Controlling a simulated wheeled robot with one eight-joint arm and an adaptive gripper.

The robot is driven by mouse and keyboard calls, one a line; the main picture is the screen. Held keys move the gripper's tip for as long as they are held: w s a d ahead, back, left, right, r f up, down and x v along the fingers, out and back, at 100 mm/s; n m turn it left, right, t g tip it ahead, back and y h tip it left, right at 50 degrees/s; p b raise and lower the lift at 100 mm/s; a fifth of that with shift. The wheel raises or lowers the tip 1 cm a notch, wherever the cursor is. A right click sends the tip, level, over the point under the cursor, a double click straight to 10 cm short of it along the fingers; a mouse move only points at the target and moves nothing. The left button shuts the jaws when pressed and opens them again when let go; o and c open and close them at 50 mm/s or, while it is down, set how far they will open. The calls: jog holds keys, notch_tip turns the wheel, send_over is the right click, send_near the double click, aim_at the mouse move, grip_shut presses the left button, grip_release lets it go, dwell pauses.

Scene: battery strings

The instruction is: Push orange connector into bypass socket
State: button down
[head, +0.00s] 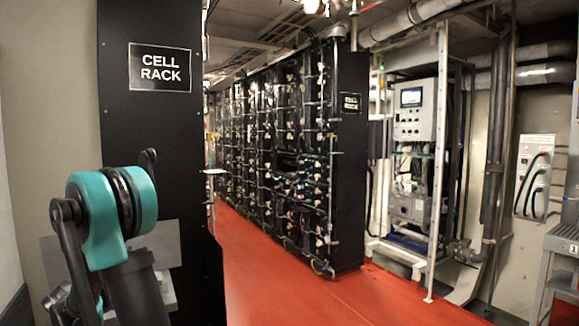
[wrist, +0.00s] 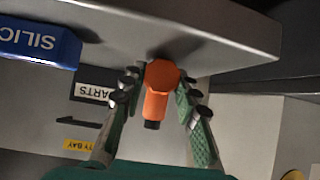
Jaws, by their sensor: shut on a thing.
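The orange connector (wrist: 160,84) shows in the middle of the wrist view, with a round orange top and a dark tip at its lower end. My gripper (wrist: 158,90) is shut on it, with one green-padded finger on each side. The connector sits close to the edge of a grey surface; I cannot tell whether they touch. I cannot make out the bypass socket in either view. In the head view, part of my teal arm shows at the left, and the gripper and connector are not seen.
The grey surface (wrist: 175,35) crosses the top of the wrist view. A blue box (wrist: 38,42) lettered "SILIC" is at upper left, near label plates. In the head view, black cell racks (head: 290,150) stand beyond clear red floor (head: 310,295). A control cabinet (head: 412,112) is right.

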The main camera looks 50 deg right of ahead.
jog(key=shift+r, duration=2.25)
